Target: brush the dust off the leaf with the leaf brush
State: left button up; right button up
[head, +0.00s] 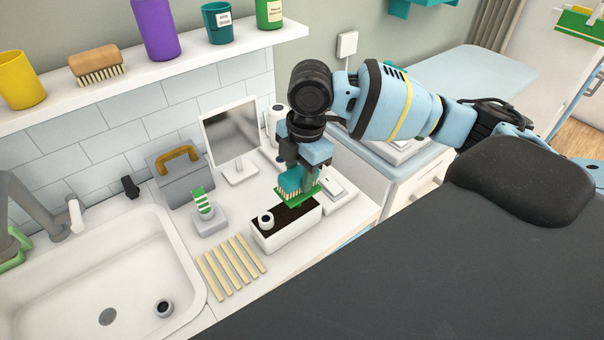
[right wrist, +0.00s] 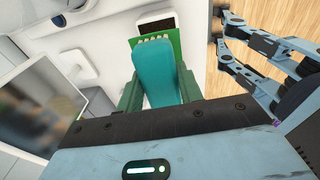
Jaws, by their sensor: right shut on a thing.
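My right gripper (head: 300,165) is shut on the teal leaf brush (head: 289,182) and points down over the counter. The right wrist view shows the teal brush handle (right wrist: 156,78) between my fingers, with pale bristles (right wrist: 152,38) at its far end. The green leaf (head: 306,196) is a flat plate at the bristles, above a white trough of dark soil (head: 288,240). The leaf also shows behind the bristles in the right wrist view (right wrist: 175,45). Bristles and leaf overlap in both views; I cannot tell whether they touch. I cannot make out dust.
A small white cylinder (head: 267,220) stands in the trough. Pale slats (head: 231,265) lie left of it. A striped green piece in a grey stand (head: 207,217), a grey caddy (head: 183,185) and a mirror (head: 232,140) stand behind. The sink (head: 100,275) is left.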

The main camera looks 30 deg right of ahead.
jog(key=shift+r, duration=3.5)
